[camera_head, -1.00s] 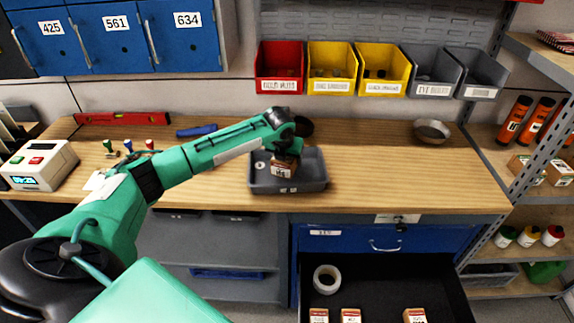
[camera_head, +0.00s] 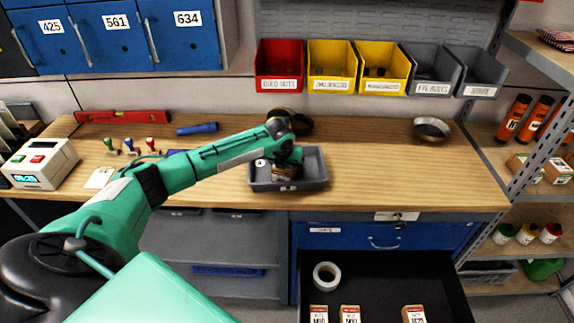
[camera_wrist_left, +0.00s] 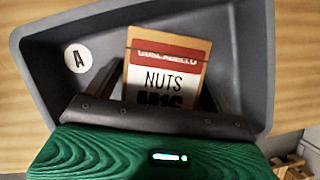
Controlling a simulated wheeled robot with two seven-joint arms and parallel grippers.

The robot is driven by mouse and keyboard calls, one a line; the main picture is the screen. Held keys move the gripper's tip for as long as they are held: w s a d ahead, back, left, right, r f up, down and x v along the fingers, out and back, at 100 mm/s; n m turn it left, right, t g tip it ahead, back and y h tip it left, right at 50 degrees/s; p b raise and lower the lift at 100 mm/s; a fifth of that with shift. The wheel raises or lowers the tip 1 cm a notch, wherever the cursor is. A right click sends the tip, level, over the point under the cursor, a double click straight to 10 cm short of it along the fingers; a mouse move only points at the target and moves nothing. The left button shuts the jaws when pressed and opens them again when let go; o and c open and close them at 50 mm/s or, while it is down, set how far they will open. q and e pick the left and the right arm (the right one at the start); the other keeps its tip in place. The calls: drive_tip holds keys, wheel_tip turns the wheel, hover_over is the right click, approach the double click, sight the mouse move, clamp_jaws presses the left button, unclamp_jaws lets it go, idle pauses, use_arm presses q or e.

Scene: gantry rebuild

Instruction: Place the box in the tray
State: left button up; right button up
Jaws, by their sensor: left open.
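The grey tray (camera_head: 316,184) stands on the wooden bench near its front edge. It also shows in the wrist view (camera_wrist_left: 45,62), with a round "A" label inside. The small cardboard box (camera_head: 283,173) is inside the tray, partly hidden by my gripper in the head view. In the wrist view the box (camera_wrist_left: 163,60) shows a red band and the word "NUTS". My left gripper (camera_head: 287,161) is down at the tray, open, with its fingers on either side of the box. The box's lower end is hidden by the gripper body. My right gripper is not in view.
A dark round bowl (camera_head: 301,125) stands just behind the tray, and a metal bowl (camera_head: 432,130) farther right. Below, an open drawer (camera_head: 385,281) holds a tape roll (camera_head: 326,276) and several boxes. Bench space right of the tray is clear.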

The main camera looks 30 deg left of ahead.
use_arm(q)
drive_tip(key=b+v, duration=0.2)
drive_tip(key=v, duration=1)
drive_tip(key=shift+r, duration=0.1)
